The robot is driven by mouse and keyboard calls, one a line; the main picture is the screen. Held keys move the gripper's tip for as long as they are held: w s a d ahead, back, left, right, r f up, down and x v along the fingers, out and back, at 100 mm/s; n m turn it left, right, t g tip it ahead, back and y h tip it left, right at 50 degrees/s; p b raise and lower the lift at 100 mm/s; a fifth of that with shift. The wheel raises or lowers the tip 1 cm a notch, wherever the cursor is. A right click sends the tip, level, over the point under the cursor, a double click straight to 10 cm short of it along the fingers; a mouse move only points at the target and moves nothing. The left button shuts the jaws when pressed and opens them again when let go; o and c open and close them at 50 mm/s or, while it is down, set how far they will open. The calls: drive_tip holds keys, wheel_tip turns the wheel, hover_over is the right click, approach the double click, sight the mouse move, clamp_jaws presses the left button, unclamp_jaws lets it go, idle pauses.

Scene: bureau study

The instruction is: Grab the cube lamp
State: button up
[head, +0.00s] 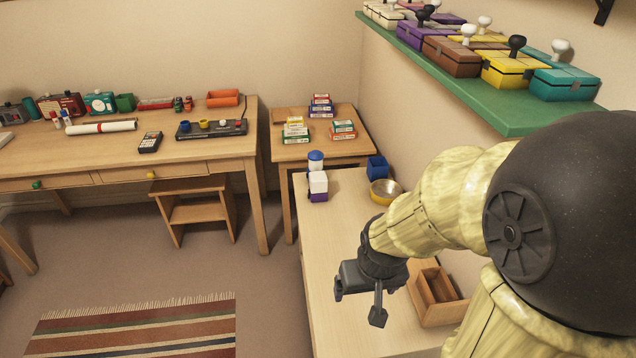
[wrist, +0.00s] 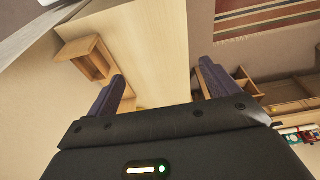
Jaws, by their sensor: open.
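What looks like the cube lamp (head: 318,184), a white cube on a purple base, stands on the near light-wood table (head: 330,240), towards its far end. A blue-and-white cylindrical item (head: 316,161) stands just behind it. My gripper (head: 358,302) is over the same table, nearer than the lamp and well apart from it. In the wrist view, the two fingers of my gripper (wrist: 162,88) are spread with nothing between them. The lamp cannot be made out in the wrist view.
A wooden divided tray (head: 437,297) is right of my gripper. A yellow bowl (head: 385,191) and blue container (head: 377,167) stand right of the lamp. A green shelf (head: 450,77) with several boxes overhangs the right side. The tabletop between gripper and lamp is clear.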

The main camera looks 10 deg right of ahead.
drive_tip(key=w+p+v, duration=0.2)
drive_tip(key=p+v, duration=0.7)
drive_tip(key=v, duration=0.1)
drive_tip(key=shift+r, duration=0.55)
